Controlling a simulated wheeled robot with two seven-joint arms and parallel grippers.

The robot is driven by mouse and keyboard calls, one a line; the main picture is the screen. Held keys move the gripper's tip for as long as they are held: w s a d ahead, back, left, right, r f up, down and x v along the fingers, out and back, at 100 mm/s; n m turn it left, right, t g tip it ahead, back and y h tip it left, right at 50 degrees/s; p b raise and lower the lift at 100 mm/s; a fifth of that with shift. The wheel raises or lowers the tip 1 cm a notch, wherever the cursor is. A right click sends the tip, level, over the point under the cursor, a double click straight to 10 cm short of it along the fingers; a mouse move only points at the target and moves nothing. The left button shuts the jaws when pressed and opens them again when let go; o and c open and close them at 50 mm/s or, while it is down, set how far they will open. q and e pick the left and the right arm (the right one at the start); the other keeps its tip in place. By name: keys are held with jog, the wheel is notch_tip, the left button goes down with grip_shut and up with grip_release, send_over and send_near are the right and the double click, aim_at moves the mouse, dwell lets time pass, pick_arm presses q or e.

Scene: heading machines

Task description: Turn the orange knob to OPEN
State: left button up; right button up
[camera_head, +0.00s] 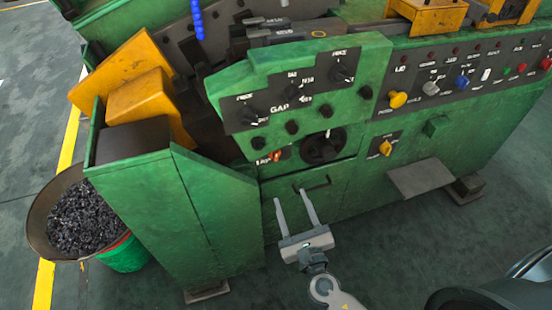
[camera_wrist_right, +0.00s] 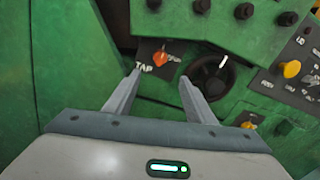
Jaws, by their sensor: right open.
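The orange knob (camera_head: 276,155) sits on a small dark plate low on the front of the green machine, left of a black round handwheel. It also shows in the right wrist view (camera_wrist_right: 160,58), with white lettering beside it; its exact setting is too small to tell. My right gripper (camera_head: 289,195) is open and empty, below the knob in the head view. In the right wrist view its fingertips (camera_wrist_right: 160,76) are spread, with the knob just beyond and between them. They appear apart from it. My left gripper is not in view.
The black handwheel (camera_head: 323,147) is close right of the knob. A yellow knob (camera_head: 385,148) sits further right, above a protruding grey step (camera_head: 420,178). Black knobs (camera_head: 292,127) line the panel above. A green cabinet (camera_head: 190,200) projects at left. Floor in front is clear.

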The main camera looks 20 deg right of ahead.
aim_at(276, 158)
jog(key=w+p, duration=0.1)
jog(key=w, duration=0.4)
jog(key=w+p, duration=0.1)
jog(key=w, duration=0.5)
jog(key=w+p, duration=0.1)
jog(key=w, duration=0.4)
jog(key=shift+w+d, duration=0.3)
jog(key=shift+w, duration=0.05)
jog(key=shift+c, duration=0.4)
jog(key=c, duration=1)
